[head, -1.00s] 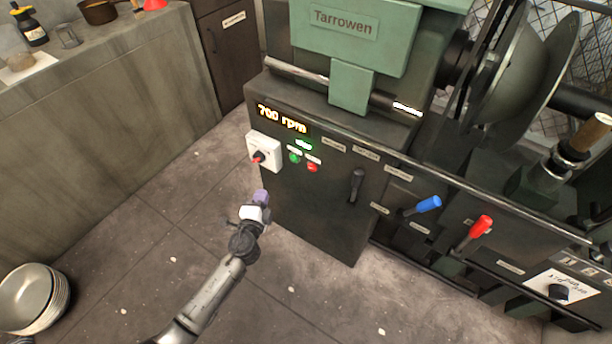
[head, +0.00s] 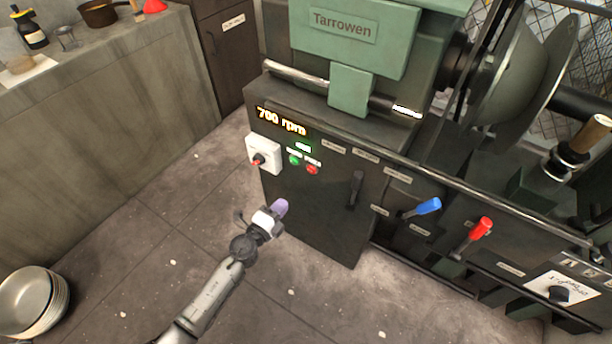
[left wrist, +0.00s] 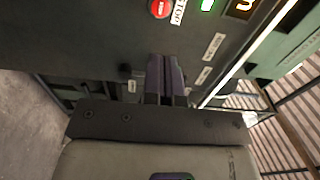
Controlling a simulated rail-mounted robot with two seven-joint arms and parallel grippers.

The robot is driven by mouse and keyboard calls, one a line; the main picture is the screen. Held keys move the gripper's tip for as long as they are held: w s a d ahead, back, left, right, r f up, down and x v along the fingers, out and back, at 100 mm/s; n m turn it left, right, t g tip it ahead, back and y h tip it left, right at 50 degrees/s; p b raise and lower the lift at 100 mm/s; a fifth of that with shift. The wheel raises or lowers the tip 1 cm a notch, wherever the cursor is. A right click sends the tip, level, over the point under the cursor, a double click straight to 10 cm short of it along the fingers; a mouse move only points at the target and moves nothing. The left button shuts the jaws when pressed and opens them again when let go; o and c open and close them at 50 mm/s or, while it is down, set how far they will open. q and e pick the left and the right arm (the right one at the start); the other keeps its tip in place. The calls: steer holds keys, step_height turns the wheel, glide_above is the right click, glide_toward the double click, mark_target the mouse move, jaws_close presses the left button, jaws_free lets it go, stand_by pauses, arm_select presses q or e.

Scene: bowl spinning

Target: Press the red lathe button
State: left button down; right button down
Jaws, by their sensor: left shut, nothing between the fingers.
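The red lathe button (head: 312,169) is a small round knob on the dark front panel of the lathe (head: 330,225). A green button (head: 294,160) is just to its left. In the left wrist view the red button (left wrist: 161,8) shows at the top edge beside a label reading STOP. My left gripper (head: 280,207) is shut and empty, with purple fingertips, in front of the panel below the red button and apart from it. Its closed fingers (left wrist: 166,78) point toward the panel in the wrist view. My right gripper is not in view.
A white switch box (head: 264,153) with a red knob sits left of the buttons, under a display reading 700 rpm (head: 281,120). A black lever (head: 355,188), a blue-handled lever (head: 428,205) and a red-handled lever (head: 480,228) stick out at right. Stacked bowls (head: 35,300) stand on the floor.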

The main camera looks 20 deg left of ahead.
mark_target(310, 171)
arm_select(q)
steer(key=b+x, duration=0.4)
steer(key=x, duration=0.8)
steer(key=shift+f+b, duration=0.15)
steer(key=shift+b, duration=0.25)
steer(key=shift+b+x, duration=0.45)
steer(key=shift+x, duration=0.5)
